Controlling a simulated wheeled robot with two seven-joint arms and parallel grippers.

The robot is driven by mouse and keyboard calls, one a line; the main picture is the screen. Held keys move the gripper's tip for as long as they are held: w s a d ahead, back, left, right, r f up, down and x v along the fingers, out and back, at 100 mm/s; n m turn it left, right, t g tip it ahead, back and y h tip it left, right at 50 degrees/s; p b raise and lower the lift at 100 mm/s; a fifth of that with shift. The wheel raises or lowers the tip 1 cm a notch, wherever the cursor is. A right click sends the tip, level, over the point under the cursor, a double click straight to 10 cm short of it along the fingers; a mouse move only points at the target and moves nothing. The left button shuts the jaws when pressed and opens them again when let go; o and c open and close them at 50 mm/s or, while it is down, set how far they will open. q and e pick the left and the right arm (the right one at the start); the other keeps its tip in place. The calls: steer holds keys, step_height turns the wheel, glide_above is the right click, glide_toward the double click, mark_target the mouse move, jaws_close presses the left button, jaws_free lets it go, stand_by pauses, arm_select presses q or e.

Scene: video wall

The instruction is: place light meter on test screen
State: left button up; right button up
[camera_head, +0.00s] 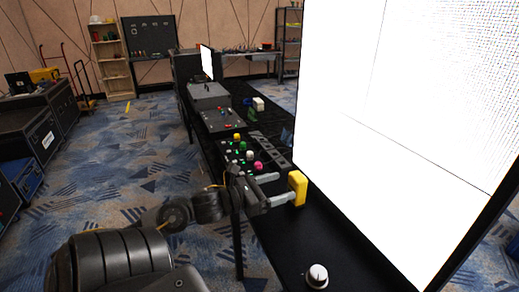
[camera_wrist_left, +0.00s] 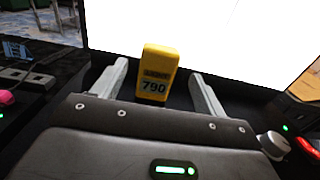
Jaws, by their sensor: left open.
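The light meter is a yellow block (camera_head: 297,188) at the lower left part of the big white test screen (camera_head: 390,110). In the left wrist view the meter (camera_wrist_left: 157,73) stands upright, its display reading 790, in front of the bright screen (camera_wrist_left: 200,35). My left gripper (camera_head: 283,187) is open, with its fingertips close to the meter. In the wrist view the meter shows between the two fingers, with a gap on each side. I cannot tell whether the meter touches the screen. My right gripper is not in view.
A white knob (camera_head: 317,276) sits on the black table (camera_head: 275,250) near the front. Coloured buttons (camera_head: 249,156) and a slotted strip (camera_head: 270,148) lie behind the gripper. A grey box (camera_head: 208,95) stands farther back. Carpet (camera_head: 130,170) is clear at left.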

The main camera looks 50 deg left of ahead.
arm_select(q)
steer(key=v, duration=0.5)
steer(key=shift+s+a+b, duration=0.1)
steer(key=shift+s+b, duration=0.15)
steer(key=shift+b, duration=0.15)
